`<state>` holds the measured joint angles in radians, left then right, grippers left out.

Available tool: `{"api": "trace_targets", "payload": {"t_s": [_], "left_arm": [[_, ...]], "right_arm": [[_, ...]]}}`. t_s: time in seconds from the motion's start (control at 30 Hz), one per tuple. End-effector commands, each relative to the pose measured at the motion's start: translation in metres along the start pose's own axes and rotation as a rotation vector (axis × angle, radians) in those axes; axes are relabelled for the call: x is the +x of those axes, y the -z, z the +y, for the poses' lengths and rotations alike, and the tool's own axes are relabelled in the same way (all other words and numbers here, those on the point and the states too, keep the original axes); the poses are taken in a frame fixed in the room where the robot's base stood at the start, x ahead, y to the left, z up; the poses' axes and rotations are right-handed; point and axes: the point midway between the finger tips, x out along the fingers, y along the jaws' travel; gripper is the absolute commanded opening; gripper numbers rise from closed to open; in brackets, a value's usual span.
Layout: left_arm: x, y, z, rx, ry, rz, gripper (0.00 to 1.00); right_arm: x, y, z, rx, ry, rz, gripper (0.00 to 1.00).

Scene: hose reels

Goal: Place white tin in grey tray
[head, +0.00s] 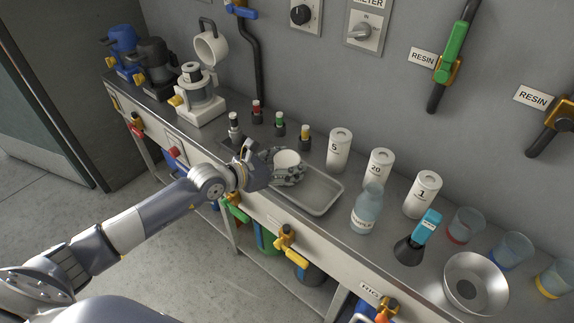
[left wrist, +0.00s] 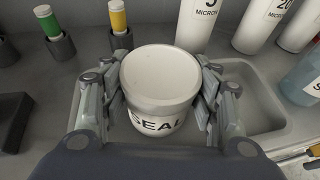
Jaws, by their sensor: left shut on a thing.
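The white tin (head: 287,161) is a small round pot. In the left wrist view the tin (left wrist: 158,85) shows a pale lid and a label reading "SEAL". My left gripper (head: 281,168) is shut on it, with a finger on each side. The grey tray (head: 326,189) is a shallow rectangular metal tray on the bench. In the left wrist view the tray (left wrist: 262,110) shows behind and to the right of the tin. The tin is over the tray's left part; I cannot tell whether it touches the tray floor. My right gripper is not in view.
White cylinders (head: 339,150) labelled with numbers stand behind and right of the tray. A clear bottle (head: 367,211) stands close to its right end. Small capped vials (head: 279,123) in dark holders stand behind left. Valves (head: 287,237) line the bench's front edge.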

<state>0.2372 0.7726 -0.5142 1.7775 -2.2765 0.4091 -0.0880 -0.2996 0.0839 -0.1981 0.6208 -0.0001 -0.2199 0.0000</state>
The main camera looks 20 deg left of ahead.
Motion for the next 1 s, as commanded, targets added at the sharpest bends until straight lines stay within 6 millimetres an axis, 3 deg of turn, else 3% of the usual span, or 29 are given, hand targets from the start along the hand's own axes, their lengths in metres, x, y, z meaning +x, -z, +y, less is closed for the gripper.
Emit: {"api": "trace_targets", "payload": {"t_s": [0.1, 0.13, 0.2, 0.67, 1.0], "left_arm": [[0.002, 0.004, 0.000, 0.000, 0.000, -0.001, 0.30], [0.001, 0.003, 0.000, 0.000, 0.000, 0.000, 0.63], [0.001, 0.003, 0.000, 0.000, 0.000, 0.000, 0.76], [-0.003, 0.000, 0.000, 0.000, 0.000, 0.001, 0.76], [-0.060, 0.002, 0.000, 0.002, 0.001, 0.004, 0.76]], "right_arm": [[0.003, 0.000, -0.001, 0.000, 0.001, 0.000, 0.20], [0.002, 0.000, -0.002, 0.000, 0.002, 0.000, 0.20], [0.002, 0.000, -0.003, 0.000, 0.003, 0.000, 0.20], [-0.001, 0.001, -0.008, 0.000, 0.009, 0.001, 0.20], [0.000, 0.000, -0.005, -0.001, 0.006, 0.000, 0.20]]}}
